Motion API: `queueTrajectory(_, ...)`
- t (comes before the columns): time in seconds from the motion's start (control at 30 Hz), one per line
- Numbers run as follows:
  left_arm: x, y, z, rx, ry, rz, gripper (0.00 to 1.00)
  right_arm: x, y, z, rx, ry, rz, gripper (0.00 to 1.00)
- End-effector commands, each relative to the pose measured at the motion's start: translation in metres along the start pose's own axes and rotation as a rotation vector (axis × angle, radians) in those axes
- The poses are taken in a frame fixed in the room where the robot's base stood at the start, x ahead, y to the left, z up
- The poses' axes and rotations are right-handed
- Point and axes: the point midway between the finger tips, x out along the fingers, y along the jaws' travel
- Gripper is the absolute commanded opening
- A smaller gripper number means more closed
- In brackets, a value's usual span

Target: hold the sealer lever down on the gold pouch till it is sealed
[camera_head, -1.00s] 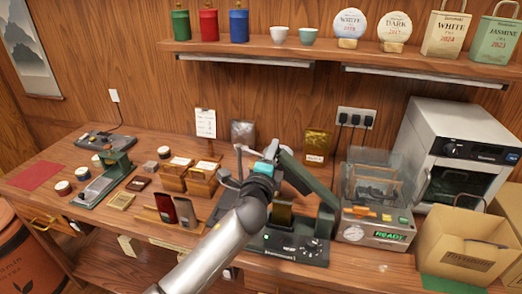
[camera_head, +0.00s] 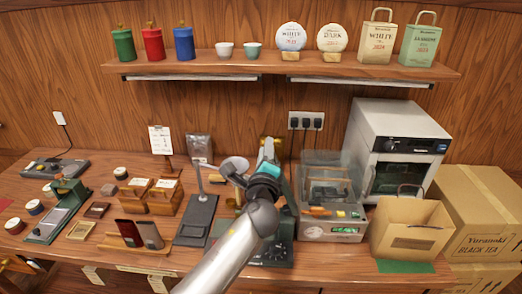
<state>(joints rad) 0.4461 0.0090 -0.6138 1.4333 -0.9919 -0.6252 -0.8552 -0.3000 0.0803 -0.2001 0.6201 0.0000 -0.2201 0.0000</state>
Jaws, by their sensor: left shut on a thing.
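My left gripper (camera_head: 266,170) is shut on the sealer lever, with my arm running up from the bottom centre in the head view. The lever is mostly hidden behind the gripper and wrist. The sealer (camera_head: 277,253) is a dark green and black press behind my forearm, with its front panel partly showing. The gold pouch in the sealer is hidden by my arm, so I cannot tell how the lever meets it or whether it is sealed. My right gripper is not in view.
A clear-lidded machine (camera_head: 346,228) stands just right of the sealer. A dark stand (camera_head: 197,222) with a round head is close on the left. An open carton (camera_head: 412,238) and a white oven (camera_head: 398,135) are at right.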

Motion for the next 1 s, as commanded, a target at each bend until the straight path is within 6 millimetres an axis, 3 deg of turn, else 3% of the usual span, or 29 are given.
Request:
queueTrajectory(0.27,-0.001,0.001,-0.003,-0.007,0.007,0.002,0.00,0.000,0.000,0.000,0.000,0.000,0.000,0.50)
queueTrajectory(0.3,-0.001,0.001,-0.003,-0.007,0.007,0.002,0.30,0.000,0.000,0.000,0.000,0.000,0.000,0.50)
queueTrajectory(0.5,-0.001,0.002,-0.003,-0.005,0.006,0.003,0.53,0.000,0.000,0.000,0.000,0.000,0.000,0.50)
queueTrajectory(0.83,-0.002,0.001,-0.001,-0.003,0.003,0.002,0.55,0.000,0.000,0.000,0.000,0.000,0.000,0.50)
queueTrajectory(1.0,-0.015,0.002,-0.002,-0.004,0.004,0.002,0.55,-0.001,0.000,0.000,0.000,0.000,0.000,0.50)
